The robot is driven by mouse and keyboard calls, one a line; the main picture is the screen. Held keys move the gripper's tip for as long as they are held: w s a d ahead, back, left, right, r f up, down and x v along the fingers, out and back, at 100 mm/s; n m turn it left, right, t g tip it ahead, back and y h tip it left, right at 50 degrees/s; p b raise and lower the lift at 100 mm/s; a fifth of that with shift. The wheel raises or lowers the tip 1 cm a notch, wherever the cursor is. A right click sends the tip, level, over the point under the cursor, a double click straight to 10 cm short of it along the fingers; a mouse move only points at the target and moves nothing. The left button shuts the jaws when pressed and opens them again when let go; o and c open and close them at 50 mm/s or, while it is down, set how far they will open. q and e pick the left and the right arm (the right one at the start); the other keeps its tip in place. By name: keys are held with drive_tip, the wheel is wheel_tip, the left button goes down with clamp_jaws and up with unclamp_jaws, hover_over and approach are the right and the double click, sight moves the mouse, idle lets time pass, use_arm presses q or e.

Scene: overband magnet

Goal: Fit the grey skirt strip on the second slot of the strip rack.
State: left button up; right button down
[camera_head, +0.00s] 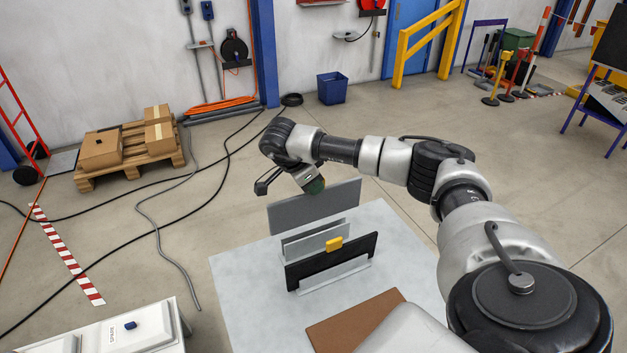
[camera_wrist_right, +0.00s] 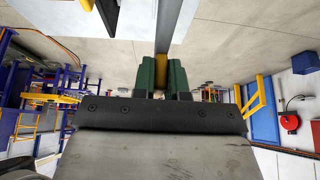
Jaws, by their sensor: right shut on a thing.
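My right gripper (camera_head: 316,186) is shut on the top of the grey skirt strip (camera_head: 300,210), behind the strip rack on the pale table. In the right wrist view, the green fingers (camera_wrist_right: 162,77) close around a yellow tab (camera_wrist_right: 161,70); the grey strip (camera_wrist_right: 179,32) shows edge-on beyond. The rack shows light grey channels, front (camera_head: 335,275) and behind (camera_head: 306,245). A black strip (camera_head: 308,269) with a yellow tab (camera_head: 334,244) stands upright in the front channel. The grey strip's lower edge is partly hidden, so I cannot tell whether it touches the rack. My left gripper is out of view.
The pale table (camera_head: 240,290) has free room left of the rack. A brown board (camera_head: 355,322) lies at its front. A white box (camera_head: 140,328) stands at lower left. A pallet with cartons (camera_head: 130,150) and cables lie on the floor beyond.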

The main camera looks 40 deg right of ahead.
sight(313, 216)
drive_tip(key=shift+f+b, duration=0.7)
drive_tip(key=shift+f, duration=0.8)
drive_tip(key=shift+r+p, duration=0.1)
drive_tip(key=shift+p, duration=0.35)
idle(0.4)
drive_tip(key=shift+f+b, duration=2.6)
drive_tip(key=shift+f, duration=1.55)
drive_tip(key=c, duration=1.1)
unclamp_jaws()
drive_tip(key=shift+a+r, duration=0.1)
drive_tip(key=b+v, duration=0.1)
drive_tip(key=v, duration=0.9)
drive_tip(key=shift+w+a+r, duration=0.1)
drive_tip(key=shift+a+r, duration=0.05)
drive_tip(key=shift+r, duration=0.2)
drive_tip(key=shift+f, duration=0.1)
